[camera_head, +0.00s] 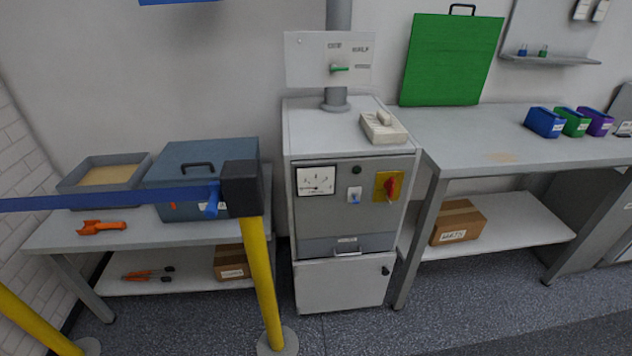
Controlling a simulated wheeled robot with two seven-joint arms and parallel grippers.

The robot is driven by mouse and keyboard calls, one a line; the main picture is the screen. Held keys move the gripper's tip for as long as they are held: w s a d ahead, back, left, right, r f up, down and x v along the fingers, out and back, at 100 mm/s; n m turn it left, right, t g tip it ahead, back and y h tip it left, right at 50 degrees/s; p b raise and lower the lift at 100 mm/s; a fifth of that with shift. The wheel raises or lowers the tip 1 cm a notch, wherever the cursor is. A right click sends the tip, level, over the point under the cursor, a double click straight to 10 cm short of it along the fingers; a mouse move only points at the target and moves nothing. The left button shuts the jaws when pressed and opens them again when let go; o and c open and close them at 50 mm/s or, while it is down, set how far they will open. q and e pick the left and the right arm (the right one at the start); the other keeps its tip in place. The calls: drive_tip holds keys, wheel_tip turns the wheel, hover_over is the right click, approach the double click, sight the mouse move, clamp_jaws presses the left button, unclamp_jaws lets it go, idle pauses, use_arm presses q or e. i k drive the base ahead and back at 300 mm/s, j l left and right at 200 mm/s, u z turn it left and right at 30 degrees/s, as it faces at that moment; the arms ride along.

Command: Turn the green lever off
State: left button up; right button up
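The green lever (340,69) sits on a light grey panel (302,62) mounted on a grey post above the cabinet. The lever lies about horizontal, its handle pointing right. Small dark labels are printed above it and to its right, too small to read surely. Neither of my grippers shows in the head view.
The cabinet (342,285) carries a gauge, a red and yellow switch (389,187) and a white device on top. A blue belt barrier with a yellow post (262,285) stands in front on the left. A workbench (480,150) stands right; a low table (150,238) stands left.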

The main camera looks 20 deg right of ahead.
sight(333, 68)
drive_tip(key=i+l, duration=0.1)
drive_tip(key=l, duration=0.4)
drive_tip(key=i+l, duration=0.15)
drive_tip(key=l, duration=0.3)
drive_tip(key=i+l+z, duration=0.1)
drive_tip(key=l, duration=0.4)
drive_tip(key=i+l, duration=0.1)
drive_tip(key=l, duration=0.35)
drive_tip(key=i+l+z, duration=0.1)
drive_tip(key=l, duration=0.4)
drive_tip(key=i+l, duration=0.2)
drive_tip(key=l, duration=0.25)
drive_tip(key=i+l, duration=0.15)
drive_tip(key=l, duration=0.3)
drive_tip(key=i+l+z, duration=0.1)
drive_tip(key=l, duration=0.35)
